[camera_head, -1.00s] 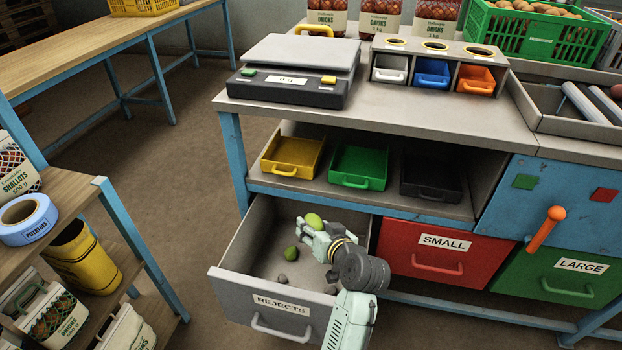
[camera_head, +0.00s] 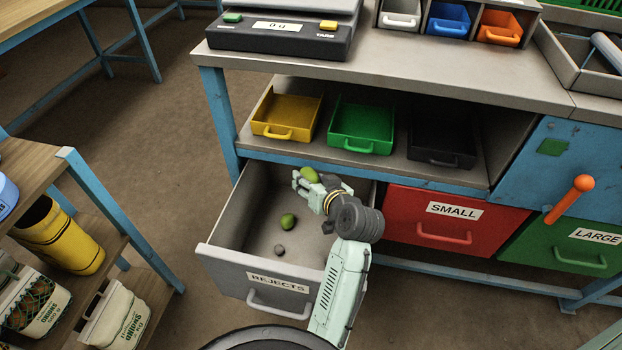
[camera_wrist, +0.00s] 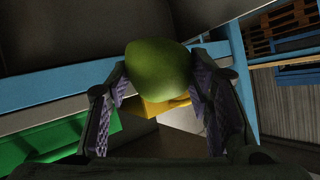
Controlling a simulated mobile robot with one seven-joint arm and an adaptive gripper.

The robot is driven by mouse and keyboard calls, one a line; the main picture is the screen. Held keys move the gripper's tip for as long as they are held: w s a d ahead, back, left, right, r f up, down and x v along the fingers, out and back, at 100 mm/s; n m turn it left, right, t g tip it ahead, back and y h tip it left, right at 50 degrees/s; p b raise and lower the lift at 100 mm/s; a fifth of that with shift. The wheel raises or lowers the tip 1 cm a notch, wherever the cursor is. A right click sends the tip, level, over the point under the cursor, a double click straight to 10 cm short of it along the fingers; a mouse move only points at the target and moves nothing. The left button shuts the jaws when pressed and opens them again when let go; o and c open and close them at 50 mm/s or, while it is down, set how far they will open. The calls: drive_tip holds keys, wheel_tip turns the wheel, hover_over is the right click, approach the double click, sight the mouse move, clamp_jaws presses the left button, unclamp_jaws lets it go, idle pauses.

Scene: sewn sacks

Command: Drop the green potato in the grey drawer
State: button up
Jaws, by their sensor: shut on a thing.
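The green potato (camera_head: 310,174) is held between the fingers of my gripper (camera_head: 303,182), over the back part of the open grey drawer. In the wrist view the green potato (camera_wrist: 159,72) sits between both fingertips (camera_wrist: 160,85). The grey drawer (camera_head: 252,268), labelled REJECTS, is pulled out under the bench. Another green potato (camera_head: 288,221) lies on its floor, with a small grey lump (camera_head: 279,250) near it. My arm hides the drawer's right side.
The red SMALL drawer (camera_head: 455,221) and green LARGE drawer (camera_head: 570,255) are shut at the right. Yellow (camera_head: 287,117), green (camera_head: 361,128) and black (camera_head: 440,147) bins stand on the shelf above. A shelf rack (camera_head: 85,200) stands at the left.

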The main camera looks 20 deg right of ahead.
drive_tip(key=shift+f+b, duration=0.3)
drive_tip(key=shift+f, duration=0.45)
drive_tip(key=o, duration=1.3)
drive_tip(key=v, duration=1.2)
